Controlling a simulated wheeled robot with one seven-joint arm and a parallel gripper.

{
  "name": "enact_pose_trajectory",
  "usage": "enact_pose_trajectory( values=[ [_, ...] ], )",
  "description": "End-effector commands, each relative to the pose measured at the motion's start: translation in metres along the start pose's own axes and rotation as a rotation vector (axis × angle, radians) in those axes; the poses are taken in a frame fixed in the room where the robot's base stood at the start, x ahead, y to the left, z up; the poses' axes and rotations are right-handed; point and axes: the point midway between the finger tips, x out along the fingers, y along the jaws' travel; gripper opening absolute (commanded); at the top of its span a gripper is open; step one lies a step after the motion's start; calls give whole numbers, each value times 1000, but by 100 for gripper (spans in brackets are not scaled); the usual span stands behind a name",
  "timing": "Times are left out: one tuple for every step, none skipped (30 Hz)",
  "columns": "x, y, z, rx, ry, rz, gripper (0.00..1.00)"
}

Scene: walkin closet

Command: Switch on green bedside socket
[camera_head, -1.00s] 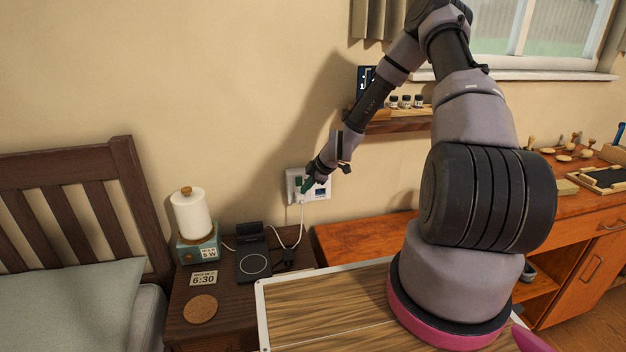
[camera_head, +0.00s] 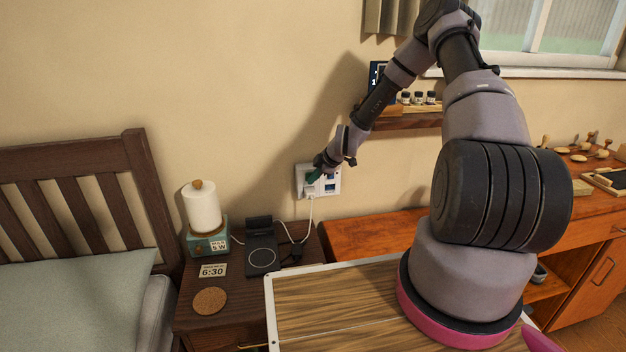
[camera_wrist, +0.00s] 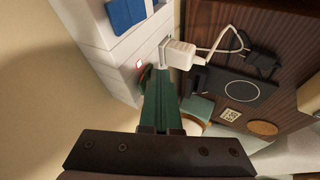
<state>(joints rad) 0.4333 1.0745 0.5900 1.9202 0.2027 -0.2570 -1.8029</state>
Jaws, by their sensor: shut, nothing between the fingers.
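A white wall socket plate (camera_head: 335,173) is on the wall above the nightstand. It has a blue part (camera_wrist: 126,14), also visible in the head view (camera_head: 330,186). A white plug (camera_wrist: 180,54) with a cable is plugged into it. My gripper (camera_wrist: 160,78) has green fingers, shut and empty, with the tips at the plate beside the plug. A small red light (camera_wrist: 139,64) shows on the plate just left of the tips. A dark green piece (camera_wrist: 147,73) partly shows beside the tips. The fingers hide much of this area, so contact cannot be told.
A shelf (camera_head: 405,123) with jars is above right. A bed (camera_head: 70,295) stands at left.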

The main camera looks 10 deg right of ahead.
Motion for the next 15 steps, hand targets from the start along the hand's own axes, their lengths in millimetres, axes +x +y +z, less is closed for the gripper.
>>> enact_pose_trajectory(
  values=[
    [0, 0, 0, -1, 0, 0, 0],
    [0, 0, 0, -1, 0, 0, 0],
    [0, 0, -1, -1, 0, 0, 0],
    [-1, 0, -1, -1, 0, 0, 0],
    [-1, 1, -1, -1, 0, 0, 0],
    [-2, 1, -1, -1, 0, 0, 0],
    [-3, 2, -2, -2, 0, 0, 0],
    [-4, 2, -2, -2, 1, 0, 0],
    [-5, 3, -3, -2, 0, 0, 0],
    [-6, 4, -4, -2, 0, 1, 0],
    [-8, 5, -4, -2, 0, 1, 0],
    [-9, 6, -5, -2, 0, 0, 0],
    [-10, 6, -6, -2, 0, 0, 0],
    [-11, 6, -6, -2, 0, 0, 0],
    [-12, 7, -6, -1, 0, 0, 0]
  ],
)
